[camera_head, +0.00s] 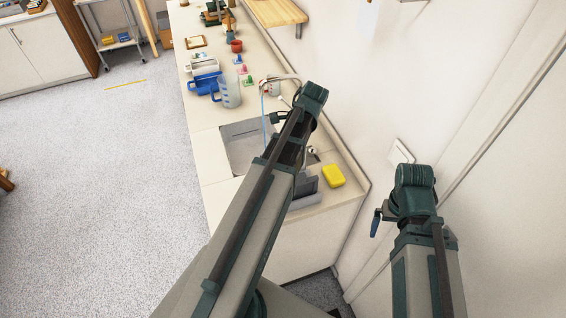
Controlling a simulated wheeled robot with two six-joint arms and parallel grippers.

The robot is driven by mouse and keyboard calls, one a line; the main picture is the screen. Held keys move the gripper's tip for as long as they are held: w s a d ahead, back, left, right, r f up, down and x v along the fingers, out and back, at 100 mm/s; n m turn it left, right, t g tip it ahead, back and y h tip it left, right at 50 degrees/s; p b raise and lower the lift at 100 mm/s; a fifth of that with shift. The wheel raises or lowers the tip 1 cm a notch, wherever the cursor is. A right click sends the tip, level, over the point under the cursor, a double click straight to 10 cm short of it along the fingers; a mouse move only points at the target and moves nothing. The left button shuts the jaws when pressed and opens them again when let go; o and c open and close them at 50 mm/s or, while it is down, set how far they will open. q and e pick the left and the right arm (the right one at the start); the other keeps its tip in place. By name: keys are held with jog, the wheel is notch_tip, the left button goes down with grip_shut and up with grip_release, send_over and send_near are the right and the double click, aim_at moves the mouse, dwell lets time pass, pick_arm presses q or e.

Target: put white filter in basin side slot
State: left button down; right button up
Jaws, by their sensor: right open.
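The basin (240,141) is sunk into the pale counter, partly covered by my left arm. A grey holder (307,198) with dark contents stands to the right of the basin, partly behind that arm; I cannot tell whether it is the side slot. I cannot make out a white filter. My left arm reaches over the basin, and its gripper (279,118) shows only as a small dark shape near the tap; its jaws are unclear. My right gripper (377,221) is open, off the counter near the right wall, with no object visible in it.
A yellow sponge (333,176) lies by the counter's right end. A clear jug (229,92), a blue container (204,83) and a red cup (237,46) stand farther back. A wooden shelf (275,11) juts from the wall.

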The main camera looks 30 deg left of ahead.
pick_arm(q)
notch_tip(320, 180, down, 2)
jog(key=shift+f+b, duration=0.2)
jog(key=shift+b, duration=0.45)
jog(key=shift+r, duration=0.15)
pick_arm(e)
notch_tip(320, 180, down, 2)
pick_arm(q)
jog(key=c, duration=0.8)
grip_release()
jog(key=shift+o, duration=0.2)
pick_arm(e)
jog(key=shift+f, duration=0.15)
